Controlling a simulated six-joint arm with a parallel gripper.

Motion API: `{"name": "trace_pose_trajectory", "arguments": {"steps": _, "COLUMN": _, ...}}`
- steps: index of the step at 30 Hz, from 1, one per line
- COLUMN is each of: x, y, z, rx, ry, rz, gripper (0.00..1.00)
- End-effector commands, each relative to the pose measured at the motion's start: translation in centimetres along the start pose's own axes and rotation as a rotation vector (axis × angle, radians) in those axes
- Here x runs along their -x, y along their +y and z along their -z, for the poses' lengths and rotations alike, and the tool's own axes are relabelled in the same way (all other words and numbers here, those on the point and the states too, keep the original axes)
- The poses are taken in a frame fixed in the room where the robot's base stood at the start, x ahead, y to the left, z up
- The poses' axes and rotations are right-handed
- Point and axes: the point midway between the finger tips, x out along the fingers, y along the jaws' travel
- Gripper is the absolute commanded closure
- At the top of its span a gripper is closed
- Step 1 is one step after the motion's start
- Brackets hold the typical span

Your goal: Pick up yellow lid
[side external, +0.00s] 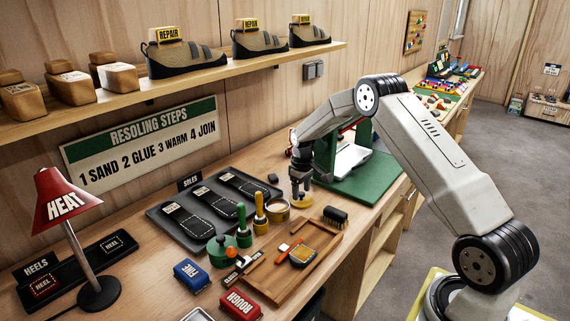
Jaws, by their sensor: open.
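A small yellow piece, which looks like the yellow lid (302,201), lies on the bench directly below my gripper. My gripper (301,188) points straight down with its fingers open, close over the yellow piece. The fingers partly hide it, and I cannot tell whether they touch it. A round, gold-rimmed tin (277,212) stands on the bench just to the left of the yellow piece.
Two upright handled tools, green (243,226) and yellow (260,213), stand left of the tin. A wooden tray (287,285) and a dark brush (335,216) lie in front. A soles tray (172,222) is behind left; a green stand (360,183) is right.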

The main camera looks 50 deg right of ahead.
Motion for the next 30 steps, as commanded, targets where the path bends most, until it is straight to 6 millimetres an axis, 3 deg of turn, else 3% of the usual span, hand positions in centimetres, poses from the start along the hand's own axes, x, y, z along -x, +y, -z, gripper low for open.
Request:
{"name": "trace_pose_trajectory", "arguments": {"steps": 18, "x": -0.62, "y": 0.03, "z": 0.00, "rx": 0.000, "ry": 0.001, "rz": -0.001, "gripper": 0.28}}
{"name": "trace_pose_trajectory", "arguments": {"steps": 25, "x": -0.61, "y": 0.03, "z": 0.00, "rx": 0.000, "ry": 0.001, "rz": -0.001, "gripper": 1.00}}
{"name": "trace_pose_trajectory", "arguments": {"steps": 30, "x": -0.60, "y": 0.03, "z": 0.00, "rx": 0.000, "ry": 0.001, "rz": -0.001, "gripper": 1.00}}
